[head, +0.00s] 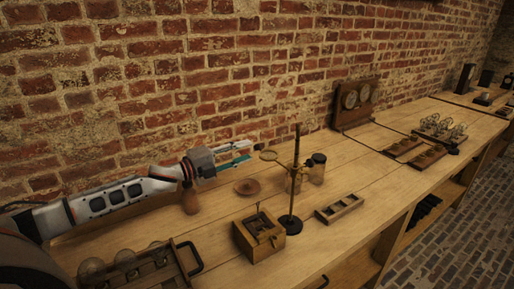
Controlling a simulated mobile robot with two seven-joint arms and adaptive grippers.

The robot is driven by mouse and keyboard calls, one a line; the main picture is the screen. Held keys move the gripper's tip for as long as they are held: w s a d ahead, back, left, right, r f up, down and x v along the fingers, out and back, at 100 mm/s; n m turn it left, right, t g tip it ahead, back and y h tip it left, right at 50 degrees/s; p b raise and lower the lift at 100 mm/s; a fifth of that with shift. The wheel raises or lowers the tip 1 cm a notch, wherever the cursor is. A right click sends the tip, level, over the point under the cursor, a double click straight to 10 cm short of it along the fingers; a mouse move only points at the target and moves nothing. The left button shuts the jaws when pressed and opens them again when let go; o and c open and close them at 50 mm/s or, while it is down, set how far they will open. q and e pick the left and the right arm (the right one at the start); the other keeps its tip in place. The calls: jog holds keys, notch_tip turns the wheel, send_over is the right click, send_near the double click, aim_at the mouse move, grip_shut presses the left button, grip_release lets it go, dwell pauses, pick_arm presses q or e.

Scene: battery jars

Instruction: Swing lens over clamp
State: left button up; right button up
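The lens (268,155), a small round glass in a brass-coloured rim, sits on the left side of a dark upright stand (297,150) with a round black base (289,224). A small wooden block with a dark upright fitting, which may be the clamp (259,236), stands on the bench to the left of the stand's base. The lens is out beyond the block, toward the wall. My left gripper (249,152) reaches in from the left; its fingers are apart, with the tips just left of the lens. I cannot tell whether they touch it. My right gripper is out of view.
A round wooden dish (247,187) lies below my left gripper. A dark-lidded jar (317,168) stands behind the stand, and a slotted wooden tray (339,208) to its right. A crate of glass jars (140,270) is at front left. The brick wall runs close behind.

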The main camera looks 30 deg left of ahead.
aim_at(255, 148)
pick_arm(q)
jog(key=shift+x, duration=3)
jog(key=shift+f, duration=0.1)
grip_shut()
